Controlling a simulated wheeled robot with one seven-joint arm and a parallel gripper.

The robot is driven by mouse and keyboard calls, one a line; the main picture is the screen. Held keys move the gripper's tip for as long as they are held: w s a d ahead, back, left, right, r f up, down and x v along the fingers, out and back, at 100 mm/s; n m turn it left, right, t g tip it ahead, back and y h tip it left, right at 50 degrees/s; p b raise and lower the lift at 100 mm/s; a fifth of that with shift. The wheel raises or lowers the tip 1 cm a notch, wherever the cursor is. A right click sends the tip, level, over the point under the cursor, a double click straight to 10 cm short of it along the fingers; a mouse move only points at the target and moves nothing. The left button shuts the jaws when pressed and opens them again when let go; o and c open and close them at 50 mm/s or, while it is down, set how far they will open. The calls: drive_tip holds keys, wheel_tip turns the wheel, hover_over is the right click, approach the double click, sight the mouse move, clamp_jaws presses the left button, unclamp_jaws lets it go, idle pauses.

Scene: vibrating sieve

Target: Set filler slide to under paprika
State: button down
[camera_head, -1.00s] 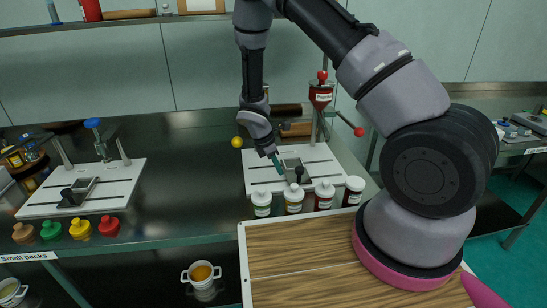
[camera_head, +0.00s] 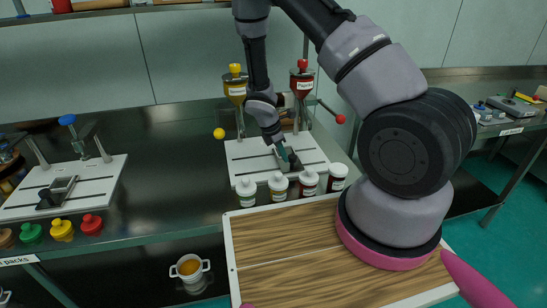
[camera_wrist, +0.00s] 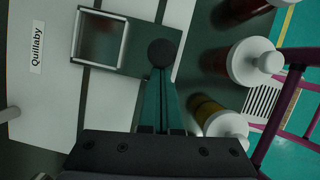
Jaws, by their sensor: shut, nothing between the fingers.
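The filler slide is an open square metal frame (camera_wrist: 98,38) on a dark plate with a round black knob (camera_wrist: 160,52), in the wrist view. In the head view its black knob (camera_head: 295,163) shows on the right part of the white slotted board (camera_head: 243,165); my arm partly hides the frame. The red paprika hopper (camera_head: 302,88) stands at the back right of the board, with a yellow hopper (camera_head: 236,88) to its left. My gripper (camera_wrist: 160,72) is shut and empty, its tips at the knob; I cannot tell whether they touch.
Several white-capped bottles (camera_head: 278,187) line the board's front edge, close beside my gripper in the wrist view (camera_wrist: 222,125). A wooden-topped surface (camera_head: 300,255) lies in front. A second white board (camera_head: 95,180) stands left, with coloured lidded pots (camera_head: 62,230). Bare steel counter lies between the boards.

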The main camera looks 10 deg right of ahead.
sight(297, 168)
drive_tip(key=d, duration=0.9)
drive_tip(key=shift+d, duration=0.4)
drive_tip(key=a, duration=0.3)
drive_tip(key=a+r, duration=0.1)
drive_tip(key=shift+s+a, duration=0.3)
drive_tip(key=shift+a, duration=0.05)
drive_tip(key=v, duration=0.9)
drive_tip(key=shift+d+r, duration=0.1)
